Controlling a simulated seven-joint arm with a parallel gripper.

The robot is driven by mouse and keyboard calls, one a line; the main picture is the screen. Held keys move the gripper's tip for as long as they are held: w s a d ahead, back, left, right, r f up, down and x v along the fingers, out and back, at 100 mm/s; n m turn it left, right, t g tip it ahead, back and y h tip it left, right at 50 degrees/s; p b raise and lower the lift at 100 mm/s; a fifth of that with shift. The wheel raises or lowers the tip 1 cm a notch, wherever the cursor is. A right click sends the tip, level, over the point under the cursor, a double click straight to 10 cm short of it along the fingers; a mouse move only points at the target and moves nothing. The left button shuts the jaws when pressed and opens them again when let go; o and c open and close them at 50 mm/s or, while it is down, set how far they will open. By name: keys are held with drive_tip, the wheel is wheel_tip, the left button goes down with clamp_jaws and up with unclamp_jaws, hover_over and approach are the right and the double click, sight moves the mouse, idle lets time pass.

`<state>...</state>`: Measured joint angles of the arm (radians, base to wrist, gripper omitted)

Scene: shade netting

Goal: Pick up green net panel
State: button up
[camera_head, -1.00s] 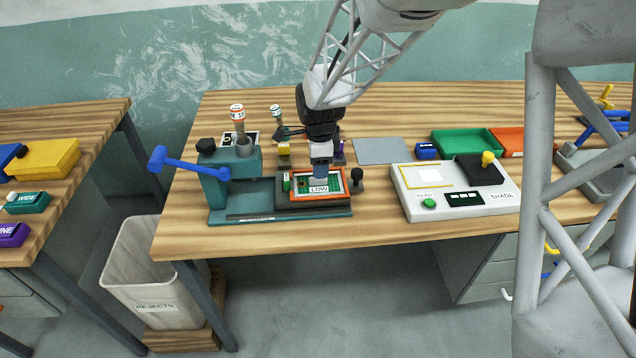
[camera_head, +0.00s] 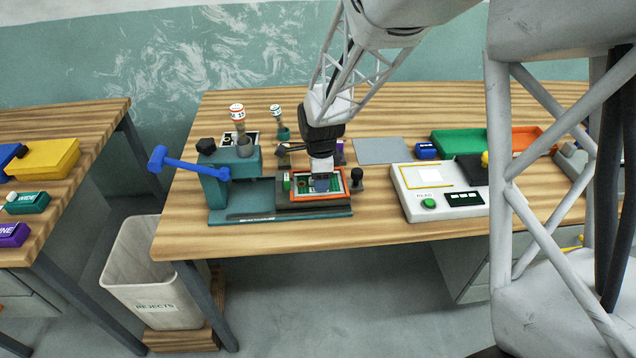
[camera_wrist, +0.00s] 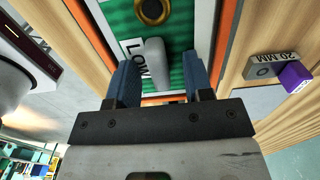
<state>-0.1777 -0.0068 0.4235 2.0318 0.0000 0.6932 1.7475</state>
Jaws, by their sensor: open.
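The green net panel (camera_wrist: 125,22) lies in an orange-rimmed frame (camera_wrist: 227,30) on the teal fixture on the bench. It also shows in the head view (camera_head: 302,184), partly hidden by my gripper. In the wrist view a white label reading "LOW" (camera_wrist: 136,60) and a grey rounded tab (camera_wrist: 158,62) lie on it. My gripper (camera_wrist: 160,66) is open, with its blue fingers on either side of the grey tab and a gap at each side. In the head view my gripper (camera_head: 321,183) is down over the panel. Whether the fingertips touch it I cannot tell.
The teal fixture (camera_head: 240,205) has a blue lever (camera_head: 190,165) at its left. A black knob (camera_head: 357,176) stands right of the frame. A white reading box (camera_head: 407,205), a grey mat (camera_head: 381,151) and a green tray (camera_head: 470,141) are farther right. The front bench strip is clear.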

drive_tip(key=shift+c, duration=0.5)
clamp_jaws()
drive_tip(key=shift+r, duration=0.15)
drive_tip(key=shift+r, duration=0.4)
wheel_tip(320, 180, up, 3)
drive_tip(key=shift+s+f, duration=0.15)
drive_tip(key=shift+f, duration=0.05)
drive_tip(key=s+d+r, duration=0.1)
drive_tip(key=s+d, duration=0.1)
drive_tip(key=s, duration=1.3)
drive_tip(key=shift+s+d+r, duration=0.15)
drive_tip(key=shift+s+d, duration=0.1)
drive_tip(key=shift+d, duration=0.15)
